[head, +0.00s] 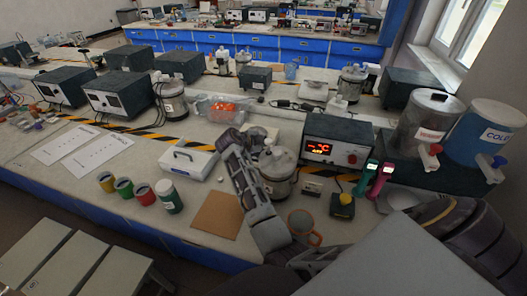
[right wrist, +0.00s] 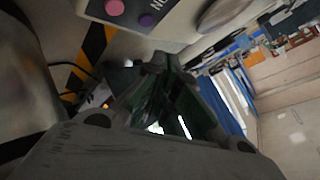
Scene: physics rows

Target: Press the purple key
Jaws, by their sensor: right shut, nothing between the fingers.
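My right gripper (right wrist: 168,62) is shut and empty. Its tips appear just below the purple key in that view; I cannot tell the gap, but no contact shows. In the head view my right arm reaches up across the bench, with the gripper (head: 234,145) at its far end. I cannot make out the purple key there. My left gripper is not in view.
A steel pot (head: 277,165) stands right beside my right arm. Several small cans (head: 124,187) stand to the left.

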